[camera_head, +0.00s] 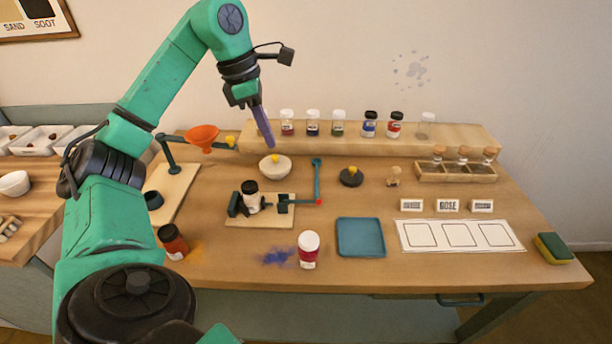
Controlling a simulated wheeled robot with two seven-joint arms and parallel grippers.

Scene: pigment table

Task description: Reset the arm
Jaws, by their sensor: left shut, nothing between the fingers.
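My left arm (160,95) is green and black, enters from the bottom left and rises high over the left part of the table. Its gripper (268,140) points down with its purple-grey fingers shut and empty. The fingertips show in front of the back shelf, above a white bowl with a yellow knob (275,170). They look apart from the bowl, though the exact height is hard to judge. My right gripper is not in view.
An orange funnel (202,137) on a stand is left of the gripper. Several jars line the back shelf (460,135). A jar (250,195) sits in a clamp; a red-labelled jar (308,250) stands near the front, beside blue powder. A blue tray (360,238) lies mid-table.

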